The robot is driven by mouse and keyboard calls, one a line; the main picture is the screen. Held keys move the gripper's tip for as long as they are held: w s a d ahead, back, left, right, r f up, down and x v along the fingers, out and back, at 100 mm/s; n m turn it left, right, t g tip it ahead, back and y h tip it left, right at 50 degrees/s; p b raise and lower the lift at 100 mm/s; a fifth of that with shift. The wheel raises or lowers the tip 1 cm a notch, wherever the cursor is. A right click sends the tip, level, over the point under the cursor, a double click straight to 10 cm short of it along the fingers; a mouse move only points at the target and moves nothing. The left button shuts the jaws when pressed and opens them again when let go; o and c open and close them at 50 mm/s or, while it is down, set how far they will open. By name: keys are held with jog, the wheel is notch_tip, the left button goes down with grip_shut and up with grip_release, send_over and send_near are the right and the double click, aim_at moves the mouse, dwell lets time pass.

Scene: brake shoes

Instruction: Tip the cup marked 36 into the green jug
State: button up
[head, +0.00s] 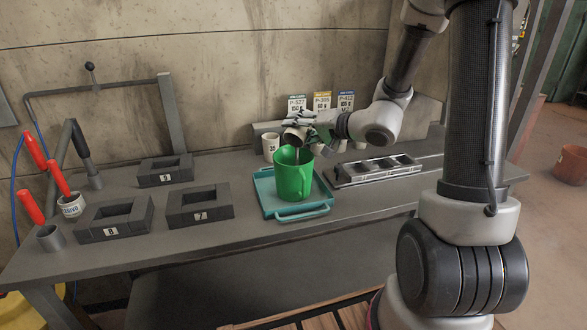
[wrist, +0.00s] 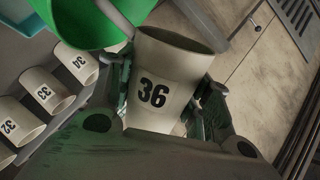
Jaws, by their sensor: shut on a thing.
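The pale cup marked 36 (wrist: 153,92) is between the fingers of my gripper (wrist: 168,98) in the wrist view, which is shut on it. In the head view my gripper (head: 309,131) holds the cup (head: 292,136) tilted above the green jug (head: 292,178). The jug stands upright, and its edge also shows at the upper left of the wrist view (wrist: 80,22). A thin pale streak (head: 296,156) runs between the cup's mouth and the jug; I cannot tell if it is falling material.
The jug stands on a teal tray (head: 319,207). Cups marked 34 (wrist: 77,64), 33 (wrist: 48,90) and 32 (wrist: 18,120) stand in a row. Label cards (head: 322,103) stand behind. A metal mould (head: 375,172) lies right of the tray; dark blocks (head: 200,205) lie left.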

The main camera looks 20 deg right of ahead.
jog(key=shift+s+a+r+n+t+p, duration=0.25)
jog(key=shift+n+t+p, duration=0.1)
jog(key=shift+n, duration=0.35)
dwell(0.7)
